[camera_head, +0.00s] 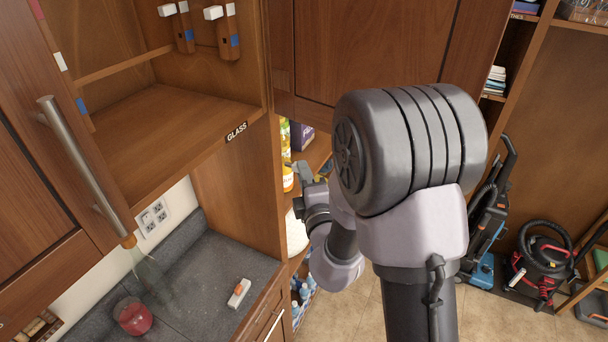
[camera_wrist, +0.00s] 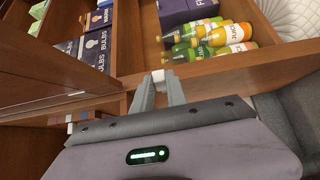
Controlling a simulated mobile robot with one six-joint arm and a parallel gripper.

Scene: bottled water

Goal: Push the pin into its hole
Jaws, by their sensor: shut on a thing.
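In the wrist view my gripper (camera_wrist: 160,80) has its two grey fingers drawn together around a small white piece (camera_wrist: 158,75), which appears to be the pin's head. It sits against the front edge of a wooden shelf; the rest of the pin and its hole are hidden. In the head view my gripper (camera_head: 300,170) is small, beside the cabinet's right end and in front of the shelf of bottles. The held piece cannot be made out there.
Juice bottles (camera_wrist: 208,42) lie on the shelf, with boxes of bulbs (camera_wrist: 97,45) to their left. In the head view, a cabinet door handle (camera_head: 80,160), a counter (camera_head: 210,265) with a white-and-orange item (camera_head: 239,292), and a red jar (camera_head: 133,317) are at left. A vacuum cleaner (camera_head: 541,265) stands at right.

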